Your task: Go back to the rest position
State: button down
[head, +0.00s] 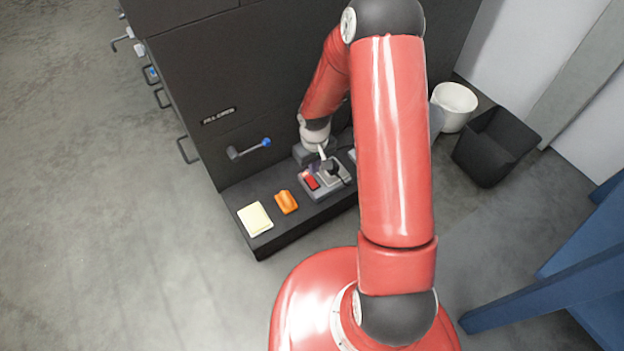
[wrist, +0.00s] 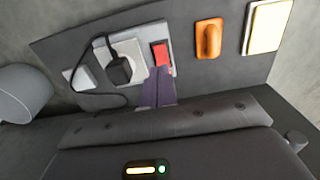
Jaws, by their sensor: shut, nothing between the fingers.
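My gripper (wrist: 158,76) is shut and empty. In the wrist view its dark fingers point at the lower edge of the red rocker switch (wrist: 160,56); I cannot tell whether they touch it. In the head view the arm reaches forward and down to the ledge, where the red switch (head: 311,182) sits on a grey unit (head: 326,189). A black plug (head: 336,170) with a cable stands beside the switch; the plug also shows in the wrist view (wrist: 119,70). My arm hides part of the ledge in the head view.
The dark cabinet (head: 205,75) rises behind the ledge and has a blue-tipped lever (head: 250,148). An orange object (head: 286,201) and a pale yellow pad (head: 255,219) lie on the ledge. A white bucket (head: 455,107), a black bin (head: 495,148) and a blue frame (head: 545,290) stand at right. Left floor is clear.

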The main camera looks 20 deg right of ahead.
jog(key=s+d+r+m+t+h+p, duration=0.1)
jog(key=s+r+p, duration=0.15)
jog(key=r, duration=1.05)
jog(key=s+d+r+m+t+p, duration=0.1)
jog(key=s+r+t+p, duration=0.15)
jog(key=r, duration=1.15)
jog(key=s+a+r+m+t+y+p, duration=0.1)
jog(key=s+a+r+t+p, duration=0.1)
jog(key=s+r, duration=1.3)
jog(key=shift+s+r+m+p, duration=0.35)
jog(key=shift+s+p, duration=0.1)
jog(key=shift+s, duration=0.65)
jog(key=c, duration=2.2)
grip_release()
